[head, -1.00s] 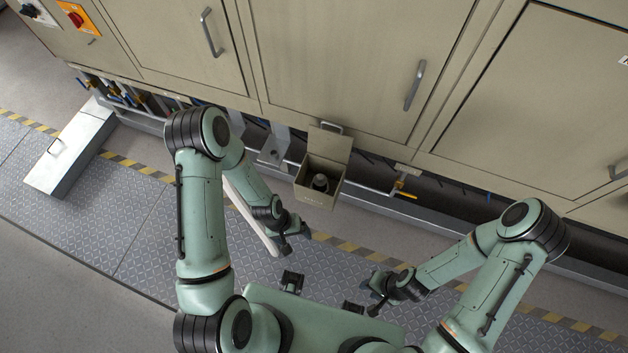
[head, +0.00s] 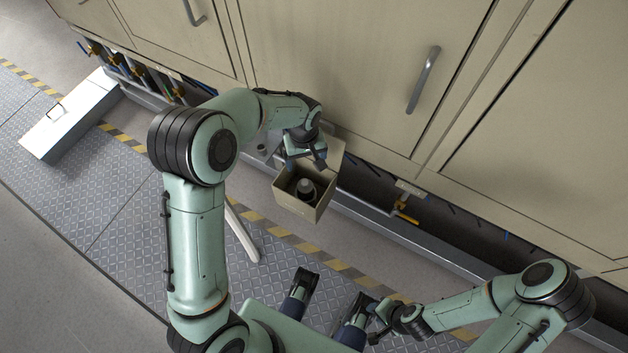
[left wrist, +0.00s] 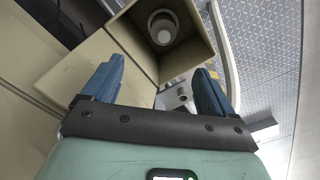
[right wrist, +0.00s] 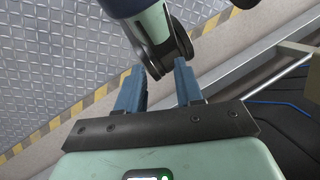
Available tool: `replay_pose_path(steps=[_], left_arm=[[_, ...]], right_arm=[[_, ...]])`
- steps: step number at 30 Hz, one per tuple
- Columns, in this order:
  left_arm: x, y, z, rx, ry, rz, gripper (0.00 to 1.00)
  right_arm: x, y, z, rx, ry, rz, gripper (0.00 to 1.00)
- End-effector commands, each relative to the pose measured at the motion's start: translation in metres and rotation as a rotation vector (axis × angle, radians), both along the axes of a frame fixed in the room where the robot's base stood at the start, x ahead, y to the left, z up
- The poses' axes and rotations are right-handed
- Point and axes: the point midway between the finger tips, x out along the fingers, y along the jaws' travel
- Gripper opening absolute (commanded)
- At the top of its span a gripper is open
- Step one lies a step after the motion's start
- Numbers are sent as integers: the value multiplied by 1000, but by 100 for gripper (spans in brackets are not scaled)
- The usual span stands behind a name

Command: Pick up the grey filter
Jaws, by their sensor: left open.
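The grey filter (head: 305,186) stands inside an open beige box (head: 296,207) in the head view. In the left wrist view the filter (left wrist: 163,29) shows as a round, light-rimmed grey piece in the box (left wrist: 126,33), beyond the fingertips. My left gripper (head: 306,161) is over the back edge of the box by its raised lid (head: 334,150). It is open and empty, with its blue fingers (left wrist: 159,78) apart and not touching the filter. My right gripper (head: 370,316) is low near my base, away from the box. Its fingers (right wrist: 158,80) are apart and empty.
Beige cabinets (head: 350,60) with handles stand right behind the box. A yellow-handled valve (head: 405,218) and pipes run under them. A metal case (head: 70,118) lies at the left on the patterned floor plates (head: 120,215). Part of my own body shows close to my right fingers.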

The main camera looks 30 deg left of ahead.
Motion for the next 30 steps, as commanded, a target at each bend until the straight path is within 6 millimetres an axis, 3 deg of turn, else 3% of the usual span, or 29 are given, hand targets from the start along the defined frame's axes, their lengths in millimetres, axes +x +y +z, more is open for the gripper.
replay_pose_path(steps=[1, 7, 11, 21, 30], left_arm=[[-1, 0, -20, 0, 6, 0, 87], [-2, 0, -51, -2, 16, -1, 87], [-2, 0, -64, -1, 20, -1, 87], [-3, 0, -124, -1, 19, -1, 87], [-3, 2, -143, -2, 17, -1, 87]], right_arm=[[5, -2, -17, -5, -15, -7, 36], [22, -7, -40, -22, -66, -23, 36], [29, -9, -46, -31, -86, -29, 36], [53, -21, -63, -60, -149, -55, 36], [60, -25, -68, -71, -170, -63, 36]])
